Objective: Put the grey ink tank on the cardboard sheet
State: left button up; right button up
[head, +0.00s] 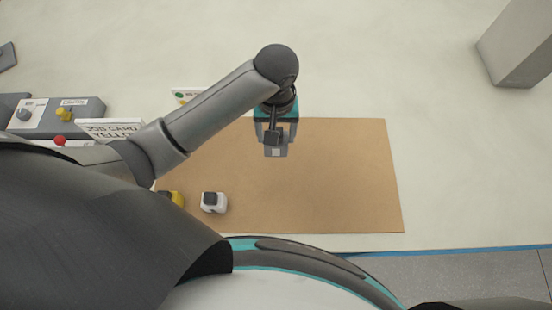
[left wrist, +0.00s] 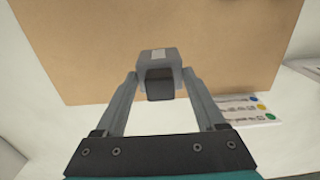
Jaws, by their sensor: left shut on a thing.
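The grey ink tank (head: 275,152) is between the fingers of my left gripper (head: 274,140), over the far part of the cardboard sheet (head: 335,185) in the head view. In the left wrist view the tank (left wrist: 157,58) shows a grey body with a pale patch and a dark part, and the fingers of the left gripper (left wrist: 160,82) press on its sides. The brown sheet (left wrist: 225,50) lies behind it there. I cannot tell exactly how high the tank is above the sheet. My right gripper is not in view.
A white tank with a black top (head: 214,202) and a partly hidden yellow one (head: 177,198) stand at the sheet's near left. A job card (head: 108,128) and a control panel (head: 60,117) are at left. A grey block (head: 518,45) stands far right. The sheet's right half is clear.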

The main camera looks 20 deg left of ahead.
pick_arm(q)
notch_tip(320, 180, down, 13)
jog(key=shift+f+b, duration=0.2)
jog(key=shift+b, duration=1.05)
jog(key=shift+f, duration=0.1)
jog(key=o, duration=1.5)
notch_tip(320, 180, up, 12)
jog(key=p, duration=0.2)
jog(key=shift+p, duration=0.35)
